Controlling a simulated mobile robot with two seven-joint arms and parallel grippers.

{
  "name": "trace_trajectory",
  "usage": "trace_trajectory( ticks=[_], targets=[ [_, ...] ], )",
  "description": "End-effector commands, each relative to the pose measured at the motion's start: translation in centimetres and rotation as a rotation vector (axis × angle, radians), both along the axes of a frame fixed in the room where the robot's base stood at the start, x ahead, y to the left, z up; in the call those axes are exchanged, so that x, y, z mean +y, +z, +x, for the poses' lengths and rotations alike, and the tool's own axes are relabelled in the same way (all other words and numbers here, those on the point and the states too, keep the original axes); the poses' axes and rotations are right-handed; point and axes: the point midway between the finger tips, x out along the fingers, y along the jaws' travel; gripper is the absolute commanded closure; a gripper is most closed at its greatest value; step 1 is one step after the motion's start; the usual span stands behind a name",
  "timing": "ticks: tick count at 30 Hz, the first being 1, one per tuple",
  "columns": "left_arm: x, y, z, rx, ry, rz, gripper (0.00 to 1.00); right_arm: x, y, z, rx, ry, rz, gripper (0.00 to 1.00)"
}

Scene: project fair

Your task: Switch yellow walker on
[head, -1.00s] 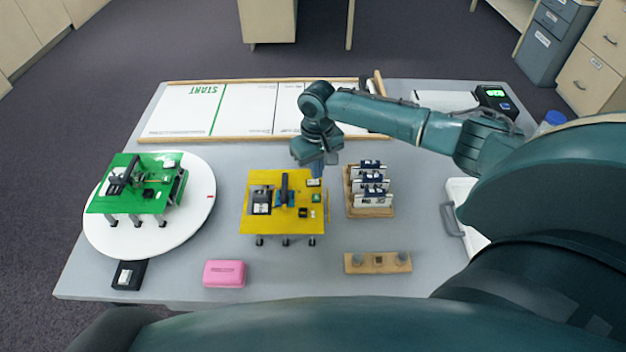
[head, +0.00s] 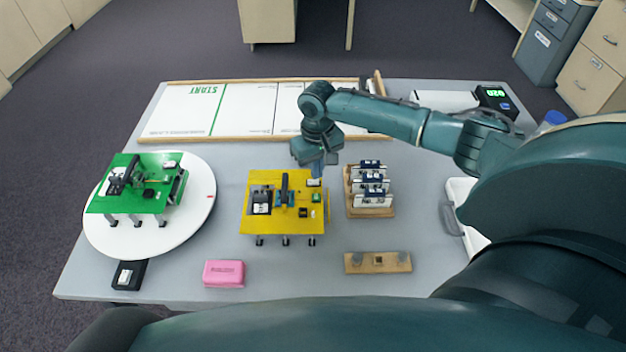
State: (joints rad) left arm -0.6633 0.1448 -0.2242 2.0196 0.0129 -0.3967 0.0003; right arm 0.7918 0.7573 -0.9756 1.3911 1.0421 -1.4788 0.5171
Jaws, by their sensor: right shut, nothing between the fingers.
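The yellow walker (head: 262,224) stands on its legs near the middle of the grey table. Its top plate carries a black and white block at the left, a dark upright bar in the middle and small parts at the right, one of them green. My right gripper (head: 316,176) points down at the walker's back right corner, over a small white and dark part there. It is shut with nothing held. Its tips are at or just above that part; I cannot tell if they touch. My left gripper is not in view.
A green walker (head: 150,203) stands on a white round turntable (head: 200,215) at the left. A wooden rack (head: 371,211) with several upright cards is close right of the yellow walker. A pink box (head: 224,273), a wooden block (head: 377,262) and a START board (head: 180,112) surround it.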

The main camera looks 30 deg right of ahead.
Motion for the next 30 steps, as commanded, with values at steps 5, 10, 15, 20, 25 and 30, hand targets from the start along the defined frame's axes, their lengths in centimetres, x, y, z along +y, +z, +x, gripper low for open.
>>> trace_trajectory(
  ticks=[5, 10, 15, 20, 25, 30],
  targets=[
    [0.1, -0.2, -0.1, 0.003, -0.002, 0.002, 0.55, 0.0, -0.2, 0.0, 0.0, 0.0, 0.0, 1.0],
    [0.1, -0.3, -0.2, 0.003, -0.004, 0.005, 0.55, 0.0, -0.5, 0.0, 0.0, 0.0, 0.0, 1.0],
    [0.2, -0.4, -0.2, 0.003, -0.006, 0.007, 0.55, 0.0, -0.8, 0.0, 0.0, 0.0, 0.0, 1.0],
    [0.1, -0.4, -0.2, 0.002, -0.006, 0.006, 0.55, 0.0, -1.0, 0.0, 0.0, 0.0, 0.001, 1.0],
    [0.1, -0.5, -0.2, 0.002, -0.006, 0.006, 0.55, 0.0, -1.3, 0.0, 0.0, 0.0, 0.001, 1.0],
    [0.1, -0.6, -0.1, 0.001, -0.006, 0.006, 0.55, 0.0, -1.5, 0.0, 0.001, 0.0, 0.001, 1.0]
  ],
)
